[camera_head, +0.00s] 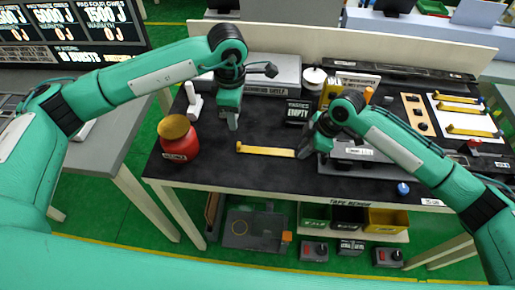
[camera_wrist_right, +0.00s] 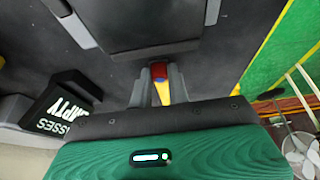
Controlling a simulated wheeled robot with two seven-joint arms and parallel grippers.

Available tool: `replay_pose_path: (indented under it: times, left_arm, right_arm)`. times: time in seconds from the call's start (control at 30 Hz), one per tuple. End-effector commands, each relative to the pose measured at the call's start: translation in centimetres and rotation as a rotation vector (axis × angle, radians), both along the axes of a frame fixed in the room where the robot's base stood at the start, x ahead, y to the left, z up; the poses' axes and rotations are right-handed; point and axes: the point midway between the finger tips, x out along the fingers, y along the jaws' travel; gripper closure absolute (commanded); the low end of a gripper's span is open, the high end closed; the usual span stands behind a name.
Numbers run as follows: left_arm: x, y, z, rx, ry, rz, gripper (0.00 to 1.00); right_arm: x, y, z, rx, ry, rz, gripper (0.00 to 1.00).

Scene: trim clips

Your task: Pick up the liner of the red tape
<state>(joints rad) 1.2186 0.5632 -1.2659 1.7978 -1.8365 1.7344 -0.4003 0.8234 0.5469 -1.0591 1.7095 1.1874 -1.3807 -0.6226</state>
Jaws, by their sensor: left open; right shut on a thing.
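A yellow strip (camera_head: 265,150), which I take to be the liner of the red tape, stretches across the middle of the dark bench. Its right end meets my right gripper (camera_head: 305,150). In the right wrist view, the fingers (camera_wrist_right: 160,88) are closed on a piece with a red part (camera_wrist_right: 159,70) and a yellow part (camera_wrist_right: 161,93). Whether the strip touches the bench or hangs just above it I cannot tell. My left gripper (camera_head: 233,122) points down, open and empty, above the bench left of the strip.
A black "EMPTY" box (camera_head: 297,111) stands behind the strip. A grey fixture (camera_head: 357,160) is under my right arm. A white board (camera_head: 463,114) with several yellow strips is far right.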

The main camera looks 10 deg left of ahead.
Motion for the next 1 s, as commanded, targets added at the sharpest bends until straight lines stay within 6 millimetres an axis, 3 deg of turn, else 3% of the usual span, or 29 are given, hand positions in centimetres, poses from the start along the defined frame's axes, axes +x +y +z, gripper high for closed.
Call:
replay_pose_path:
  times: [0.3, 0.57, 0.9, 1.0]
  left_arm:
    - [-0.2, 0.0, -5.3, 0.010, 0.003, -0.006, 0.56]
    - [-0.1, -0.2, -6.9, 0.007, 0.001, -0.006, 0.56]
    - [-0.1, -0.8, -11.4, 0.007, 0.002, -0.005, 0.56]
    - [-0.1, -0.8, -11.8, 0.007, 0.001, -0.005, 0.56]
  right_arm:
    - [0.0, 0.0, -0.1, -0.001, 0.001, 0.000, 1.00]
    - [0.0, 0.0, -0.1, 0.000, 0.001, 0.000, 1.00]
    - [0.0, 0.0, -0.1, 0.000, 0.001, 0.000, 1.00]
    - [0.0, 0.0, -0.1, 0.000, 0.001, 0.000, 1.00]
